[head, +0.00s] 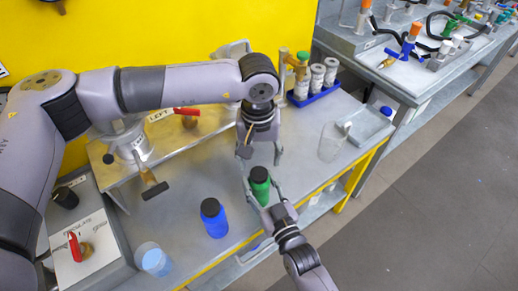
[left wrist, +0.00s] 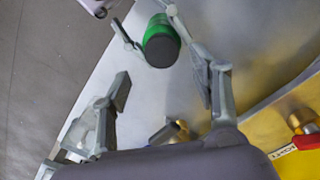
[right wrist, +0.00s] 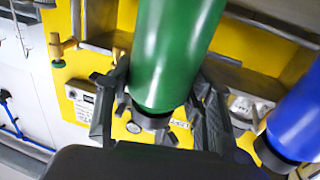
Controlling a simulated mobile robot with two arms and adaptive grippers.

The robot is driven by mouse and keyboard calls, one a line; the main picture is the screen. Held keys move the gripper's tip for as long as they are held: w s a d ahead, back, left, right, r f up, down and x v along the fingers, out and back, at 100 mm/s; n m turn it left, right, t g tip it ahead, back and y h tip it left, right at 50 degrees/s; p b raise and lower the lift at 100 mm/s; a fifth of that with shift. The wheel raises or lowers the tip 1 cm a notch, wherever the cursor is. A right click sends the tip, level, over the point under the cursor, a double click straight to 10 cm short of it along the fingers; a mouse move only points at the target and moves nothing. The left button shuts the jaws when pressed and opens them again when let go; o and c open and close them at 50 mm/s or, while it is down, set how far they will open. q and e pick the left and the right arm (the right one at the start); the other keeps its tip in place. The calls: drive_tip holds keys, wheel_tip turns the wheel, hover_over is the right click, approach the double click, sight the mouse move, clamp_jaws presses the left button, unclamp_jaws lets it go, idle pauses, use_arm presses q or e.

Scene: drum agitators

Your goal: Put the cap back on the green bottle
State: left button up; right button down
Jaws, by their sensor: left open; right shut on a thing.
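The green bottle (head: 262,194) stands roughly upright near the table's front edge; it also shows in the left wrist view (left wrist: 158,26) and large in the right wrist view (right wrist: 170,60). A black cap (head: 259,174) is on its top, a dark disc in the left wrist view (left wrist: 162,50). I cannot tell how tightly it sits. My right gripper (head: 261,198) is shut around the bottle's body from the front. My left gripper (head: 260,156) is open and empty, just above and behind the cap, with a gap between its fingers.
A blue bottle (head: 214,222) with a black cap stands left of the green one. A cup of blue liquid (head: 153,260) is at the front left. A clear beaker (head: 331,142) and a blue rack of white tubes (head: 316,90) stand to the right. Bare table lies between.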

sight(259, 173)
use_arm(q)
drive_tip(key=n, duration=0.7)
drive_tip(key=shift+r, duration=0.35)
drive_tip(key=n, duration=0.6)
drive_tip(key=shift+r+n, duration=0.3)
drive_tip(key=n, duration=0.6)
drive_tip(key=shift+r, duration=0.3)
drive_tip(key=n, duration=0.6)
drive_tip(key=shift+r, duration=0.2)
drive_tip(key=shift+f, duration=4)
drive_tip(key=shift+c, duration=0.3)
